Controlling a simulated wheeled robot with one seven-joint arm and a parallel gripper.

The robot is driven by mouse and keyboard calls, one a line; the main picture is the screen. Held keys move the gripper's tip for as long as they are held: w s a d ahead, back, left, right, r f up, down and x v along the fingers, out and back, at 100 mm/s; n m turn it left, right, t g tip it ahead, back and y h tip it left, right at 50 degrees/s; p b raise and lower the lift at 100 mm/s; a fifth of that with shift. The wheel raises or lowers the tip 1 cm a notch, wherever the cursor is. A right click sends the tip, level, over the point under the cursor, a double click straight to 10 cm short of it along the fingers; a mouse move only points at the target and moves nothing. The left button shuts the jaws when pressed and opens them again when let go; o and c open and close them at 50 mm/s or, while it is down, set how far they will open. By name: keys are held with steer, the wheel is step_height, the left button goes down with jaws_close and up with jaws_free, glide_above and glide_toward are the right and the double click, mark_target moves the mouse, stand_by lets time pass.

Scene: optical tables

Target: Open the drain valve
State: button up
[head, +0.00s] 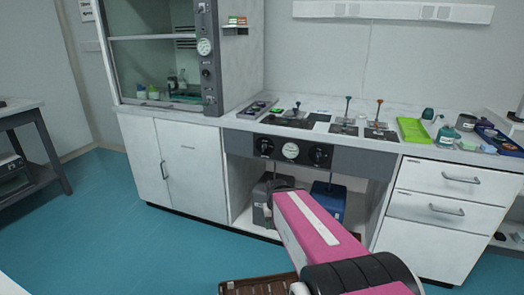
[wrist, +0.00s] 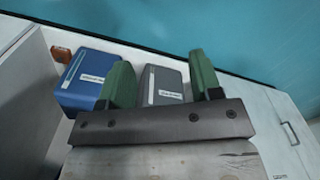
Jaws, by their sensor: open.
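I cannot tell for sure which part is the drain valve. A grey control panel (head: 338,158) under the bench top carries two black knobs, the left knob (head: 264,146) and the right knob (head: 320,155), with a round gauge (head: 291,150) between them. In the open bay below stand a blue container (head: 328,200) and a grey container (head: 262,200). The blue container (wrist: 84,82) and grey container (wrist: 163,86) also show in the wrist view, both labelled. My gripper (wrist: 160,62) is open with its green fingers apart, in front of these containers. In the head view my pink arm hides its surroundings.
A fume hood (head: 165,60) stands on a white cabinet (head: 180,165) at left. Levers with green (head: 348,99) and orange (head: 380,102) tips stand on the bench. White drawers (head: 440,195) are at right. A brown crate (head: 260,286) is on the floor.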

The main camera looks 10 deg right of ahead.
mark_target(263, 145)
steer(key=shift+w, duration=0.1)
steer(key=c, duration=0.3)
steer(key=w+d+r+n+t+h, duration=0.2)
steer(key=w+r+n+t+h, duration=0.15)
steer(key=w+n, duration=0.35)
steer(key=w+d+r+n+t+h, duration=0.2)
steer(key=w+r+n+t+h, duration=0.1)
steer(key=w+r+n+h, duration=0.25)
steer(key=w+a+r+n+t, duration=0.9)
steer(key=w+r+n, duration=0.15)
steer(key=n, duration=0.75)
steer(key=shift+m, duration=0.25)
steer(key=x, duration=1.1)
steer(key=shift+a, duration=0.1)
jaws_close()
